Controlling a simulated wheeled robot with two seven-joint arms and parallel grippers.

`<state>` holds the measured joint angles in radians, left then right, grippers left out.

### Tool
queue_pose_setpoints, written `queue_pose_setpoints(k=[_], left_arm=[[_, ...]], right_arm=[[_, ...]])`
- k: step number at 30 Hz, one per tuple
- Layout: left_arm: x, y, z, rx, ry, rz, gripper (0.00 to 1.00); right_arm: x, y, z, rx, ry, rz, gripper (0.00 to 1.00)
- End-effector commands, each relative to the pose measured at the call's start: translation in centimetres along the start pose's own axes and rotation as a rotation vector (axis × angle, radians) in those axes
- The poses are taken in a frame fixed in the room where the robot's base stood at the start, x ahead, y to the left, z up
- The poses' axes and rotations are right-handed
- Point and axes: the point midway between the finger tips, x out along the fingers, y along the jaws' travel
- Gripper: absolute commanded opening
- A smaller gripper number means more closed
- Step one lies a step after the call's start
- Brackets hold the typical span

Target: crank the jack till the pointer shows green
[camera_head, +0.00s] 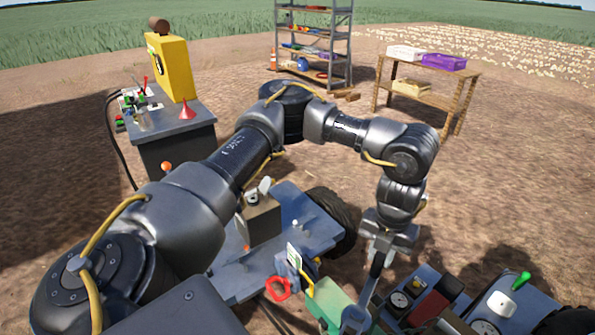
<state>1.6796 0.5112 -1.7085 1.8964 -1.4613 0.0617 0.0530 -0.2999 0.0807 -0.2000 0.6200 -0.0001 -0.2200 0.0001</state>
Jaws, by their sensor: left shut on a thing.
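My left gripper (380,257) points down at the lower right of the head view. It is shut on the upper end of a grey wrench-like bar (364,298). The bar slants down to a forked end beside a green block (328,302). A small upright white plate (294,257) stands left of the block, with a yellow piece (308,286) near it that may be the pointer. I cannot read its marking. I cannot tell which part is the jack. My right gripper is not in view.
A blue-grey machine deck (307,232) with a wheel lies under my left arm. Dials and a green-handled lever (520,281) are at the lower right. A bench (180,132) with a yellow box stands back left. A shelf rack (349,45) and wooden table (466,84) stand behind.

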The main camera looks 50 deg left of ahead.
Motion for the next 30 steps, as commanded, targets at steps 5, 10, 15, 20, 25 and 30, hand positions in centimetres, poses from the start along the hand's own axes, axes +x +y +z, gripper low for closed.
queue_pose_setpoints(k=[5,10,15,20,25,30], left_arm=[[0.1,-1.1,-0.1,0.070,0.001,-0.008,0.00],[0.2,-1.4,-0.2,0.100,0.002,-0.007,0.00],[0.2,-1.4,-0.2,0.102,0.003,-0.007,0.00],[0.3,-1.4,-0.2,0.105,0.004,-0.006,0.00],[0.3,-2.0,-0.4,0.156,0.005,-0.006,0.00],[0.3,-2.6,-0.5,0.216,0.006,-0.006,0.00]], right_arm=[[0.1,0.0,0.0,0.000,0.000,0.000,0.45],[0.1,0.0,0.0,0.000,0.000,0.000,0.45],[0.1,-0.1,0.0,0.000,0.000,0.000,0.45],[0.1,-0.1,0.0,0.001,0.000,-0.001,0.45],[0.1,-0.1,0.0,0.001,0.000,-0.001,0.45],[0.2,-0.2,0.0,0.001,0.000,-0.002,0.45]])
